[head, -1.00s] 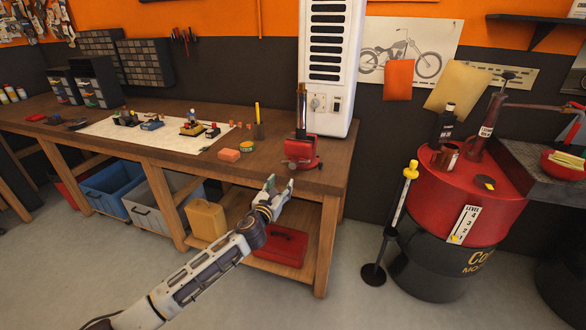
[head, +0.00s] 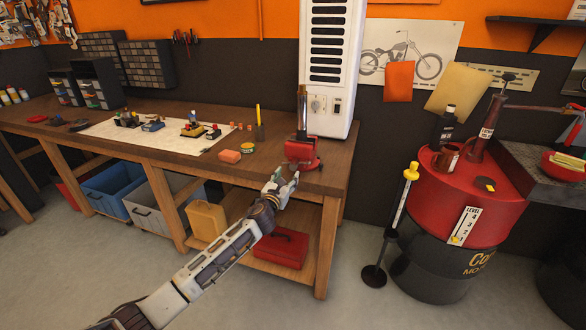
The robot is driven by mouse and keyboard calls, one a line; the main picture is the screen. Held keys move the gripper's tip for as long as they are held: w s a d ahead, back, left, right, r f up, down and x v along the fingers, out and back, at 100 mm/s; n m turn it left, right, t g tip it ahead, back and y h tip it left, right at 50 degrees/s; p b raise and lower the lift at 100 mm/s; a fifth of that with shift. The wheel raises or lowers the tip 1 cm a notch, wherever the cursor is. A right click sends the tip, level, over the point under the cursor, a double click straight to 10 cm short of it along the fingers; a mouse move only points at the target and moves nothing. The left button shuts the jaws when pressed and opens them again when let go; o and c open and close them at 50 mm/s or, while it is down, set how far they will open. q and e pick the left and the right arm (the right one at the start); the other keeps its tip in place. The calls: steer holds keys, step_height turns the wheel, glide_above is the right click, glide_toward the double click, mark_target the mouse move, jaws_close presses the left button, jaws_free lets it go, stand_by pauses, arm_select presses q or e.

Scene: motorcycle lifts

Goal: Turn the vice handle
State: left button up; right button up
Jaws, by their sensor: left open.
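A red vice (head: 304,151) is mounted at the right front corner of the wooden workbench (head: 330,183). Something dark and upright stands in its jaws. The vice handle (head: 300,164) is a small grey bar low on the vice's front, hard to make out at this size. My left gripper (head: 285,179) is open and empty, just below and in front of the handle, its fingers pointing up towards the vice. I cannot tell whether a fingertip touches the handle. My right gripper is out of view.
A white cabinet (head: 329,70) stands behind the vice. A red toolbox (head: 281,249) sits on the shelf below. A red drum (head: 465,205) stands at right.

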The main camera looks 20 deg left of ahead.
mark_target(293, 168)
arm_select(q)
steer(key=shift+w, duration=1.75)
steer(key=shift+w+d, duration=0.1)
steer(key=shift+w, duration=0.85)
steer(key=shift+w+b, duration=0.3)
steer(key=shift+w, duration=0.9)
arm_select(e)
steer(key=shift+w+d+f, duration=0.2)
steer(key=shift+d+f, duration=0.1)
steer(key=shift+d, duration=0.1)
arm_select(q)
steer(key=shift+c, duration=0.4)
steer(key=c, duration=0.9)
steer(key=shift+c, duration=0.2)
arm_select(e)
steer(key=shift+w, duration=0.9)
